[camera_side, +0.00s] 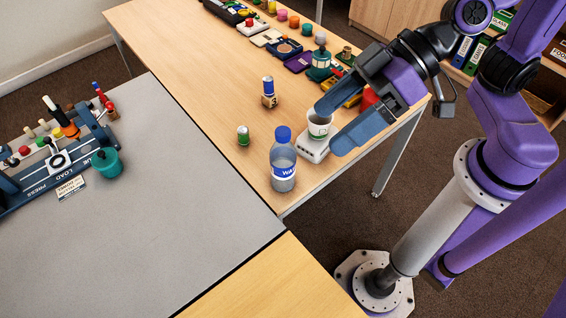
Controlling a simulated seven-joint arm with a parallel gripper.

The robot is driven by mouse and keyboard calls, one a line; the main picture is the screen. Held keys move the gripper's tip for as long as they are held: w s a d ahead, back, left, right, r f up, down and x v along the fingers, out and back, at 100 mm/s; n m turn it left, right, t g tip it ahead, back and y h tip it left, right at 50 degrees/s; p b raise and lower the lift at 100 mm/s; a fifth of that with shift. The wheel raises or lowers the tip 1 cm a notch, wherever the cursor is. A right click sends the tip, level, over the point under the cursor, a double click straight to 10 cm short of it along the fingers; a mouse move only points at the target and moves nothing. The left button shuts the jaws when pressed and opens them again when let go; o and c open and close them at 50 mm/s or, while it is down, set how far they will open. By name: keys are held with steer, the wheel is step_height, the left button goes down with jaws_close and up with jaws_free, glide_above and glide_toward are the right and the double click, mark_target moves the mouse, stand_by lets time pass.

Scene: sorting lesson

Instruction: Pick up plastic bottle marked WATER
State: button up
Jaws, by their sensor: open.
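The plastic bottle (283,160) stands upright on the wooden table near its front corner. It is clear, with a blue cap and a blue label whose visible letters read "WA"; the rest of the label is turned out of sight. My gripper (326,128) is open, with two blue fingers, to the right of the bottle and apart from it. A white cup (318,122) with a green mark shows between the fingers; I cannot tell whether they touch it.
The cup stands on a white device (314,150). A small green-and-white can (243,135) and a blue-topped brown item (269,92) stand nearby. Several items line the table's far edge. A grey table (170,220) with a blue fixture (55,165) lies left.

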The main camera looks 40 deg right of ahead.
steer(key=w+m+t+h, duration=0.1)
steer(key=w+m+t, duration=0.2)
steer(key=w+t, duration=0.25)
steer(key=m+t+h, duration=0.2)
steer(key=t+h, duration=0.2)
glide_above(295, 163)
steer(key=s, duration=0.3)
steer(key=f, duration=0.1)
steer(key=shift+g, duration=0.25)
steer(key=f, duration=2.5)
steer(key=shift+w+d+f, duration=0.25)
steer(key=shift+d+f, duration=0.15)
steer(key=shift+w+a+f, duration=0.15)
steer(key=shift+w+f, duration=0.2)
steer(key=shift+w, duration=0.1)
steer(key=x, duration=0.6)
steer(key=shift+w+a, duration=0.2)
steer(key=shift+w, duration=0.05)
steer(key=c, duration=1)
